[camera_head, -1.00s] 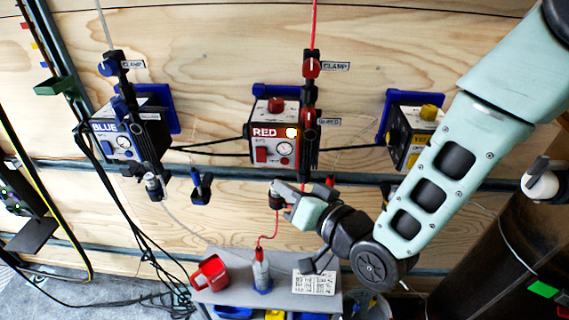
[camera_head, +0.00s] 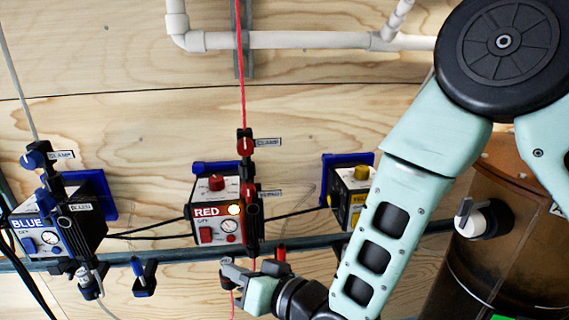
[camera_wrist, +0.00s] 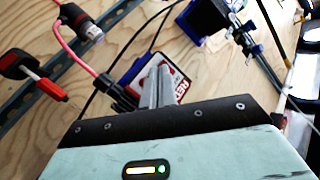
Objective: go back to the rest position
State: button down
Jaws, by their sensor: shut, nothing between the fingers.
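My gripper (camera_head: 228,272) is shut and empty. In the head view it is just below the red pump box (camera_head: 216,222), in front of the wood wall. My arm reaches down to it from the upper right. In the wrist view my closed fingers (camera_wrist: 158,88) overlap the red box (camera_wrist: 182,88) behind them; I cannot tell how far off it is. A red tube (camera_head: 233,301) shows under the gripper in the head view.
The blue pump box (camera_head: 42,238) is at the left and the yellow one (camera_head: 347,192) is right, close to my arm. A dark rail (camera_head: 170,257) runs below the boxes. White pipes (camera_head: 290,40) cross the upper wall. A brown tank (camera_head: 500,220) stands at the right.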

jog(key=s+d+r+n+g+h, duration=0.1)
jog(key=s+d+h, duration=0.3)
jog(key=d, duration=0.4)
jog(key=s+d+r+n+g+h, duration=0.1)
jog(key=s+d+r+g+h, duration=0.2)
jog(key=s+d, duration=0.3)
jog(key=s+d+r+n+g+h, duration=0.1)
jog(key=s+d+g+h, duration=0.3)
jog(key=d, duration=0.8)
jog(key=shift+s+r+h, duration=0.55)
jog(key=shift+s+h, duration=0.2)
jog(key=shift+h, duration=0.15)
dwell(4.5)
